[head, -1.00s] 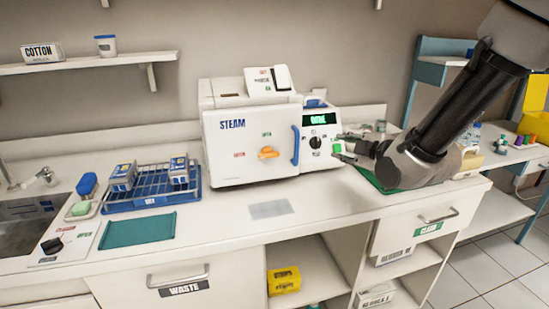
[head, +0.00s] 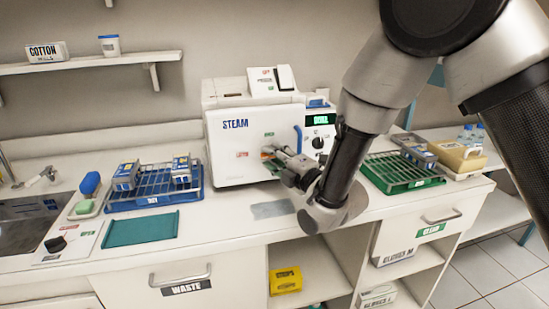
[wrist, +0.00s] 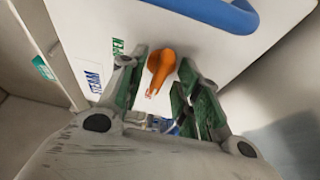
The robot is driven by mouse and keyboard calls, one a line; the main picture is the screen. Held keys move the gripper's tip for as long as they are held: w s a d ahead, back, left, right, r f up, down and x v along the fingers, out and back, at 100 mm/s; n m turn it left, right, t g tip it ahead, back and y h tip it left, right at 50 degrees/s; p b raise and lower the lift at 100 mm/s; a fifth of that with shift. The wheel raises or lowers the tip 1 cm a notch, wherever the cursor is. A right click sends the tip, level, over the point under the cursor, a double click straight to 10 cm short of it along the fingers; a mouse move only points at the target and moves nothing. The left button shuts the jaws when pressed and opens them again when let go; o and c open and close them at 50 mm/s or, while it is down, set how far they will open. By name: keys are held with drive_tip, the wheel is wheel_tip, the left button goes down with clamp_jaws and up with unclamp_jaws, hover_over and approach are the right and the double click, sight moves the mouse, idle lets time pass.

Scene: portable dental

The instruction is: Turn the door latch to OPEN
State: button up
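The door latch (wrist: 160,66) is an orange lever on the white door of the steam sterilizer (head: 231,158). In the wrist view it lies between the green-padded fingers of my gripper (wrist: 158,95), near their tips. The fingers are apart, with a gap on both sides of the lever, and no contact shows. A green OPEN label (wrist: 118,47) is beside the latch. In the head view my gripper (head: 272,157) is in front of the door and hides most of the latch. The blue door handle (head: 298,139) is to the right of the latch.
A blue rack (head: 153,203) with boxed packs stands left of the sterilizer. A green rack (head: 409,185) stands to the right, behind my arm. A teal mat (head: 140,229) lies on the counter (head: 225,229), whose front strip is mostly clear.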

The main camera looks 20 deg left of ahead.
drive_tip(key=shift+a, duration=0.1)
drive_tip(key=c, duration=0.7)
drive_tip(key=shift+o, duration=0.2)
drive_tip(key=shift+m, duration=0.3)
drive_tip(key=m+t+h, duration=0.1)
drive_tip(key=m+t, duration=0.2)
drive_tip(key=m, duration=0.4)
drive_tip(key=m+t, duration=0.2)
drive_tip(key=m, duration=0.5)
drive_tip(key=m+t+h, duration=0.1)
drive_tip(key=m+t, duration=0.2)
drive_tip(key=m, duration=0.4)
drive_tip(key=shift+s+a+f+m+t+h, duration=0.1)
drive_tip(key=shift+a+f+m+t+h, duration=0.1)
drive_tip(key=shift+f+m+t+h, duration=0.15)
drive_tip(key=shift+r+m, duration=0.1)
drive_tip(key=shift+m, duration=0.15)
